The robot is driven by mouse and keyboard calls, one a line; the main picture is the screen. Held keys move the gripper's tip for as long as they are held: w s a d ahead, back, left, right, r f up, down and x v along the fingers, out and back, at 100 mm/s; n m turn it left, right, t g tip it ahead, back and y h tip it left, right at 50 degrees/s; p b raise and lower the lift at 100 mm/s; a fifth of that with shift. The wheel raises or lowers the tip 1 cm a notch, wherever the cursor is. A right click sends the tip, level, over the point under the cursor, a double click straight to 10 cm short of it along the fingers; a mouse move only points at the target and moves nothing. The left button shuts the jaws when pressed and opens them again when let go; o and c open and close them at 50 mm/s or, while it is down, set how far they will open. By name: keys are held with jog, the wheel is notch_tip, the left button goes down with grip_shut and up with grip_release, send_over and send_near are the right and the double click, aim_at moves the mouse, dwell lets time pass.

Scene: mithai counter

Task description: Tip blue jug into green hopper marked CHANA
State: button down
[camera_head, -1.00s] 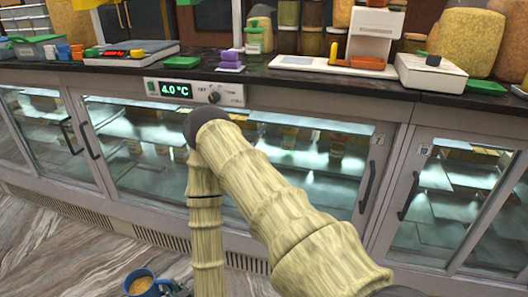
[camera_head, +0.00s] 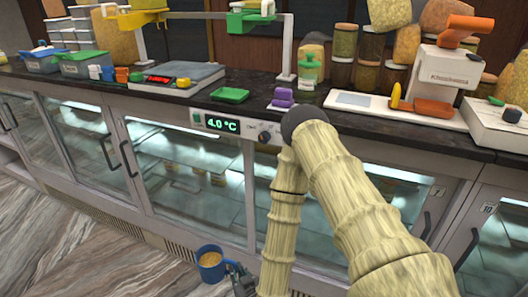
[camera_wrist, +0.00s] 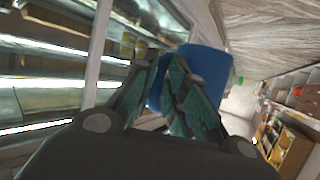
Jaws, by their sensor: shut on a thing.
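The blue jug (camera_head: 210,268) is low in front of the counter's glass doors, roughly upright, with tan contents showing at its open top. My gripper (camera_head: 236,270) is shut on it at its right side, partly hidden by my arm. In the wrist view the jug (camera_wrist: 208,65) lies just beyond the dark teal fingers of my gripper (camera_wrist: 172,90). A green hopper (camera_head: 248,22) hangs on a white frame above the counter, near the top edge. No CHANA lettering can be read on it.
A yellow hopper (camera_head: 135,18) is left of the green one. Below are a scale (camera_head: 165,82), a green lid (camera_head: 230,95) and purple blocks (camera_head: 283,97) on the dark counter (camera_head: 200,98). Jars and an orange-and-white machine (camera_head: 448,70) stand right. The floor (camera_head: 70,250) at left is clear.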

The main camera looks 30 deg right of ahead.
jog(key=r+p, duration=0.2)
jog(key=r, duration=0.1)
jog(key=r+p, duration=0.3)
jog(key=shift+s+a+r, duration=0.15)
jog(key=shift+a+r, duration=0.05)
jog(key=shift+r, duration=0.05)
